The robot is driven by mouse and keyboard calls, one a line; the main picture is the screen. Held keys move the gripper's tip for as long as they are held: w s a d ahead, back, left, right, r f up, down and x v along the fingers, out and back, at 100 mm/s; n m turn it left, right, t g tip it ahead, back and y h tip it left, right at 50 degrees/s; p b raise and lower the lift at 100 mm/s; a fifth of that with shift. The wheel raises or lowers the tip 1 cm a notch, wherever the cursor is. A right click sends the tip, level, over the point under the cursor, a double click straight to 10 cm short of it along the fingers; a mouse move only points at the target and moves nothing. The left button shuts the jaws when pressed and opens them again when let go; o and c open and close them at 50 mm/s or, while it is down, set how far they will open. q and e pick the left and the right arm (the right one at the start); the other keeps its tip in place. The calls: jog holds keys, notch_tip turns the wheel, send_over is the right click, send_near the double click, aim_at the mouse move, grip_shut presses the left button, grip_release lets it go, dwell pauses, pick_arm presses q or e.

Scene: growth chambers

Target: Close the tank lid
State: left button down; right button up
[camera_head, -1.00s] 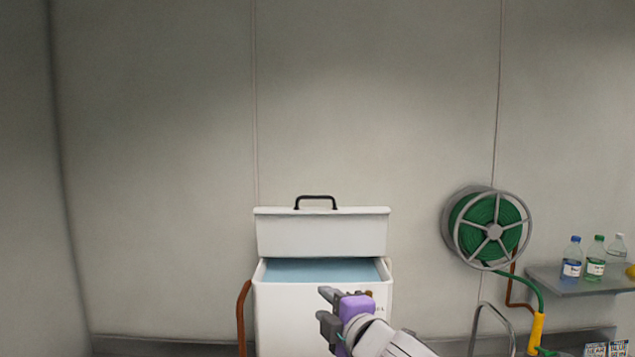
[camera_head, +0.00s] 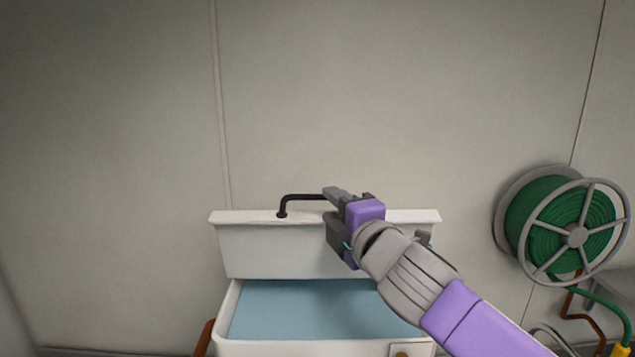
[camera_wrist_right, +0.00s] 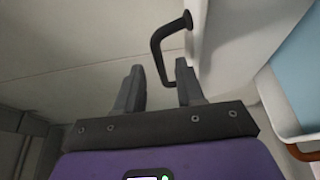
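The white tank (camera_head: 300,347) stands against the wall with its lid (camera_head: 270,250) raised upright at the back. Blue water (camera_head: 300,310) shows in the opening. A black bar handle (camera_head: 303,197) sits on the lid's top edge. My right gripper (camera_head: 332,210) is at the right part of the handle and hides that end. In the right wrist view my right gripper (camera_wrist_right: 158,85) is open, and the handle (camera_wrist_right: 157,52) passes between its two fingers; no grip on it shows. My left gripper is not in view.
A green hose reel (camera_head: 560,228) hangs on the wall to the right, with a green hose (camera_head: 612,310) running down. A brown pipe (camera_head: 204,338) is at the tank's left side. The wall above the lid is clear.

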aim_at(323, 199)
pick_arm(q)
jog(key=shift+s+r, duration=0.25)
pick_arm(e)
jog(key=shift+w+a+r, duration=0.1)
jog(key=shift+w+a, duration=0.35)
jog(key=shift+w, duration=0.15)
pick_arm(q)
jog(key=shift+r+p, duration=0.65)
jog(key=shift+p, duration=0.15)
pick_arm(e)
jog(key=shift+x, duration=2.7)
grip_shut()
